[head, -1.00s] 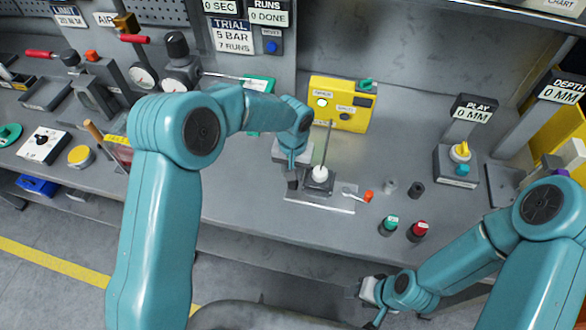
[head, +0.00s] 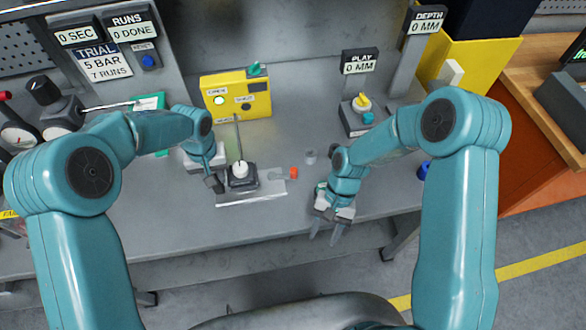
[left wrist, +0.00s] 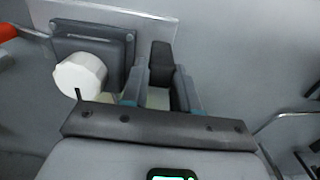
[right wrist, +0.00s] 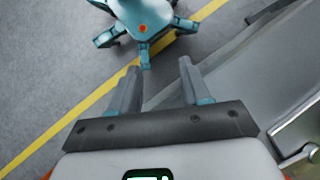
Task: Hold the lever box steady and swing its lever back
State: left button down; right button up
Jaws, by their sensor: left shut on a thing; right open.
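The lever box (head: 243,178) is a small dark grey box with a white round hub and a thin lever rod (head: 237,135) pointing up towards the back. It sits on a pale plate (head: 262,191) on the bench. My left gripper (head: 214,183) is at its left side. In the left wrist view the box (left wrist: 112,48) and its white hub (left wrist: 80,76) lie left of my left gripper (left wrist: 160,85), which is shut on a dark upright block (left wrist: 161,58); how that block joins the box is unclear. My right gripper (head: 325,236) is open and empty by the bench's front edge.
A yellow panel box (head: 236,97) stands behind the lever. An orange-tipped item (head: 293,173) and a small grey cylinder (head: 311,156) lie to the right. A PLAY stand (head: 362,112) is at the back right. The bench front (head: 270,222) is clear.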

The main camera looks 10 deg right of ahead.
jog(key=w+r, duration=0.1)
jog(key=w+d+r+m+g, duration=0.1)
jog(key=r, duration=0.1)
jog(key=w+d+r+m, duration=0.1)
jog(key=r, duration=0.1)
jog(key=shift+r, duration=0.25)
jog(key=w+r+m+y, duration=0.1)
jog(key=w+r+m, duration=0.2)
jog(key=m+t+y, duration=0.4)
jog(key=m+t, duration=0.2)
jog(key=m, duration=0.1)
send_near(294, 170)
jog(key=x, duration=1)
jog(key=shift+f, duration=0.15)
grip_shut()
